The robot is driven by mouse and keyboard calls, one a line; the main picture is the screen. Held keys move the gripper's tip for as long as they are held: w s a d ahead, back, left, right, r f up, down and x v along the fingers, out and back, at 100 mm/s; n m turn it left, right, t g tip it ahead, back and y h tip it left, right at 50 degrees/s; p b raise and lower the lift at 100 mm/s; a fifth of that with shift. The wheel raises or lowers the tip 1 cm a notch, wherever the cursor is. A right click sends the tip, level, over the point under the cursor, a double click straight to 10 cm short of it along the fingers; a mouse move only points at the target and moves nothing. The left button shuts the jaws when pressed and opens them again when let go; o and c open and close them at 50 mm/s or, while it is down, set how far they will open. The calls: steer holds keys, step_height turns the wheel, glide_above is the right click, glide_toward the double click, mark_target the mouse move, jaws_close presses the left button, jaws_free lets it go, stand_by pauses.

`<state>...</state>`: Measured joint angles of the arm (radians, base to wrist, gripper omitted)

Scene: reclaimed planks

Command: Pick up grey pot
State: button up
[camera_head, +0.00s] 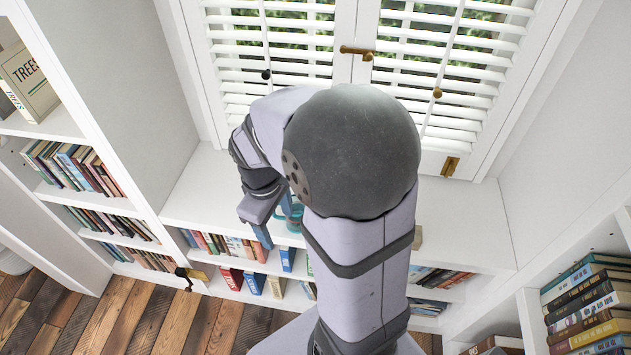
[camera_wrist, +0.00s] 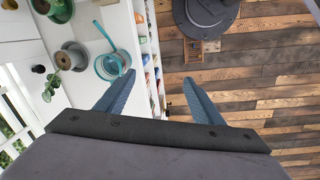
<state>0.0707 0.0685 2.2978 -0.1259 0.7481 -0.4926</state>
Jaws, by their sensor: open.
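The grey pot (camera_wrist: 74,58) stands on the white shelf top at the upper left of the wrist view. A small leafy plant (camera_wrist: 50,85) shows beside its lower left; I cannot tell whether it grows in that pot. In the head view my arm hides the pot. My gripper (camera_wrist: 156,79) is open and empty, with its blue fingers wide apart. It points past the shelf's edge, to the right of the pot and apart from it. In the head view the gripper (camera_head: 275,222) is partly hidden by my arm.
A teal watering can (camera_wrist: 111,66) stands between the pot and my fingers; part of it shows in the head view (camera_head: 294,217). A green pot (camera_wrist: 58,10) is beyond. Small dark items lie left. Shuttered windows (camera_head: 270,45) rise behind; bookshelves (camera_head: 75,165) flank.

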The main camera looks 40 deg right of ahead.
steer(key=w+d+f+n+h+b, duration=0.1)
steer(key=w+d+f+n, duration=0.2)
steer(key=w+d+n, duration=0.3)
steer(key=w+d+f+n+h+b, duration=0.1)
steer(key=w+d+f+n+b, duration=0.1)
steer(key=w+d+n, duration=0.4)
steer(key=w+d+f+n+h+b, duration=0.1)
steer(key=w+d+f+n+b, duration=0.1)
steer(key=w+d+n, duration=0.4)
steer(key=shift+w+d+f+h, duration=0.2)
steer(key=shift+d+f, duration=0.25)
steer(key=shift+d, duration=0.2)
steer(key=shift+w+d+f+h, duration=0.1)
steer(key=shift+d+f+h, duration=0.1)
steer(key=shift+d+f, duration=0.3)
steer(key=shift+p+x, duration=0.45)
steer(key=shift+x, duration=3.15)
steer(key=shift+d+r, duration=0.1)
steer(key=c, duration=1.3)
steer(key=shift+r, duration=0.1)
steer(key=shift+r, duration=0.55)
jaws_close()
step_height(320, 180, up, 9)
